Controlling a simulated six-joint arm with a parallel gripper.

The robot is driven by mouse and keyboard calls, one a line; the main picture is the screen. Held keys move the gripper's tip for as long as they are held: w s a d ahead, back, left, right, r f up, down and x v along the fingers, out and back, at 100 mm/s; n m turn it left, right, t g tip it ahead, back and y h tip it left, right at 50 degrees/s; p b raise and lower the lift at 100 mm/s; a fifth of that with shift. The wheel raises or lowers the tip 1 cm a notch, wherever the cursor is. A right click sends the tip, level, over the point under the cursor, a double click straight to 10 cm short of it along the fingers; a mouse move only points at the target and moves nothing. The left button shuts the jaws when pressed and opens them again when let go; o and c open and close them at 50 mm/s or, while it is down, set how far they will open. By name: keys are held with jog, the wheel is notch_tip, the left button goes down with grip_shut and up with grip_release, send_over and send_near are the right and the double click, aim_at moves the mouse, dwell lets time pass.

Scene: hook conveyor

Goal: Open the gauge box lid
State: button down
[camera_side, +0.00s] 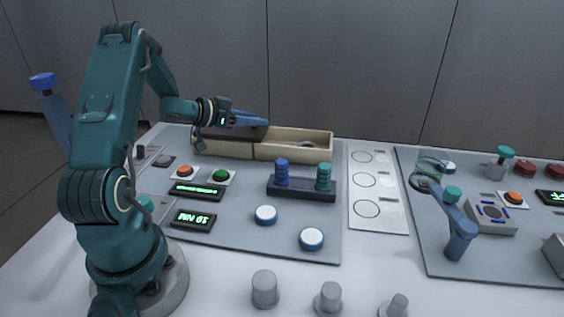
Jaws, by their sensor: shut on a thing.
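The gauge box (292,153) is a long beige box at the back of the left panel. Its right part is uncovered and shows a pale inside with a small greyish thing in it. A dark lid (252,132) covers the left part. My gripper (262,120) reaches in from the left with its blue fingers at the lid's upper edge, and it is shut on what looks like the lid. The exact contact is too small to make out.
A dark block with blue and teal pegs (300,188) stands in front of the box. Orange and green buttons (203,174) and lit displays (197,190) lie to its left. A blue hook arm (447,205) stands at right. Two white-topped knobs (311,238) sit at the front.

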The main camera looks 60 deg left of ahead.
jog(key=c, duration=0.5)
grip_release()
jog(key=shift+c, duration=0.2)
jog(key=shift+s+r, duration=0.25)
jog(key=shift+s, duration=0.2)
jog(key=shift+s+r, duration=0.8)
jog(key=shift+s, duration=0.15)
notch_tip(320, 180, up, 6)
jog(key=shift+w+d, duration=0.1)
